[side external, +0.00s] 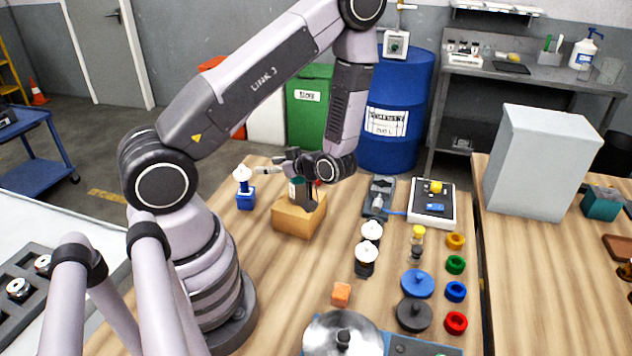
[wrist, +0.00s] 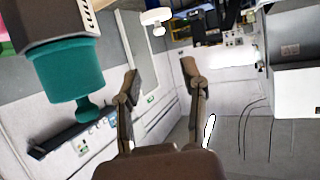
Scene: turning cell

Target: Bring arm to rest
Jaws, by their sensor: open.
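My gripper (side external: 260,170) hangs just above and behind the wooden block (side external: 298,220), pointing left and roughly level. In the wrist view my gripper (wrist: 160,68) has its two fingers spread with nothing between them. A teal knobbed part (wrist: 72,85) hangs at the upper left of the wrist view, beside the fingers. In the side view a teal part (side external: 296,189) shows partly hidden by my gripper, above the block. A white-topped piece on a blue base (side external: 245,196) stands left of the fingertips; a white knob (wrist: 156,17) shows beyond them in the wrist view.
Two white-topped pieces (side external: 366,258), coloured rings (side external: 456,292), round lids (side external: 417,284) and an orange cube (side external: 341,293) stand on the right of the table. A metal disc (side external: 342,336) is at the front. A blue drum (side external: 397,110) stands behind. The table's left middle is clear.

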